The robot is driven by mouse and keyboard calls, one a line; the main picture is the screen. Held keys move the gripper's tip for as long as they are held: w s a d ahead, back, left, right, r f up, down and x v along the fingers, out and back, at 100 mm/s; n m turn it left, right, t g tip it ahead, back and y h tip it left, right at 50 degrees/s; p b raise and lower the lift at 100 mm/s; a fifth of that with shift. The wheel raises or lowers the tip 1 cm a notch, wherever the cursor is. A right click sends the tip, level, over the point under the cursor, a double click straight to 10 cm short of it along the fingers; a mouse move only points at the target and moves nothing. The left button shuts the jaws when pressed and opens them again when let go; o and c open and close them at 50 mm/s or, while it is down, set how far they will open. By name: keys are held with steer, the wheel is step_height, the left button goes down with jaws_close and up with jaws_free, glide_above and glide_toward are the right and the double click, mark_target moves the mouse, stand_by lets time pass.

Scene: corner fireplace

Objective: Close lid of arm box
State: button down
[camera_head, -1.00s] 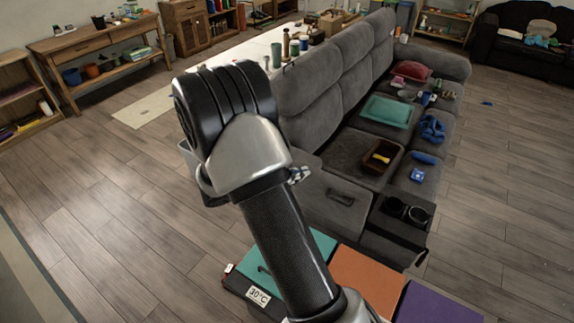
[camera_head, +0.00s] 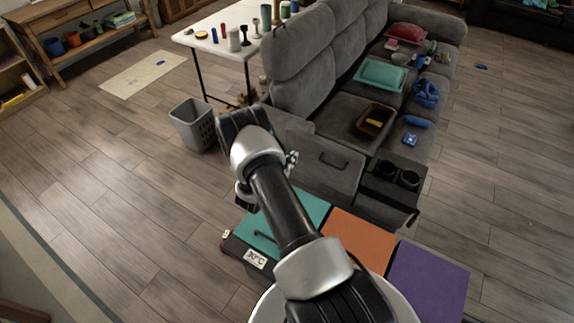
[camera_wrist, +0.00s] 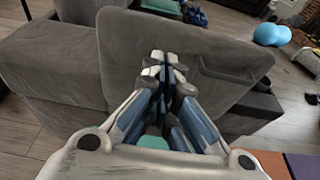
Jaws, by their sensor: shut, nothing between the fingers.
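The arm box is at the near end of the grey sofa. A grey padded panel with a dark handle (camera_head: 325,170), apparently its lid, faces me, and a dark cup-holder section (camera_head: 370,196) lies to its right. I cannot tell how far open the lid is; the box's inside is hidden. In the wrist view the grey panel (camera_wrist: 215,105) fills the middle, with a dark handle slot at its right. My gripper (camera_wrist: 163,75) is shut and empty, its fingertips in front of the panel; contact cannot be told. In the head view my arm hides most of the gripper, left of the panel.
Teal, orange (camera_head: 357,238) and purple (camera_head: 430,283) blocks stand in front of the sofa, near my base. A grey bin (camera_head: 196,125) and a white table (camera_head: 215,42) are at the left. A brown tray (camera_head: 374,121) and cushions lie on the seats.

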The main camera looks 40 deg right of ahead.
mark_target(307, 143)
steer(key=x, duration=0.2)
steer(key=b+x, duration=0.1)
steer(key=x, duration=0.1)
steer(key=r+x, duration=0.1)
steer(key=x, duration=0.2)
steer(key=shift+d, duration=0.2)
steer(key=shift+w+d+b, duration=0.2)
steer(key=shift+d+b, duration=0.1)
steer(key=shift+d, duration=0.05)
